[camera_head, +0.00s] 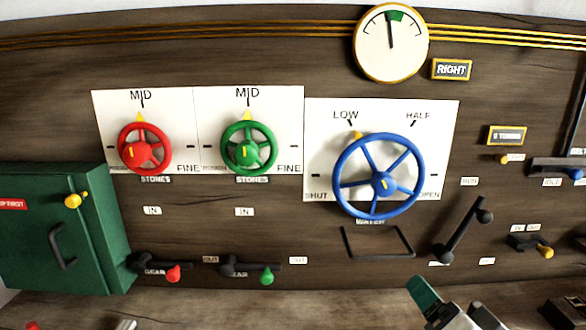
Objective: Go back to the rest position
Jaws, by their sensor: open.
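My gripper (450,308) shows at the bottom edge, right of centre, with a teal fingertip and grey parts. It is open and I see nothing between its fingers; its lower part is cut off by the frame. It is below the wooden control panel (200,225), apart from the blue wheel (347,205) and the black bar handle (378,257) above it.
The panel carries a red wheel (133,168), a green wheel (262,168), and a gauge (372,45). A green box (100,230) juts out at left. A black lever (463,232) stands right of my gripper. A ledge (330,305) runs below.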

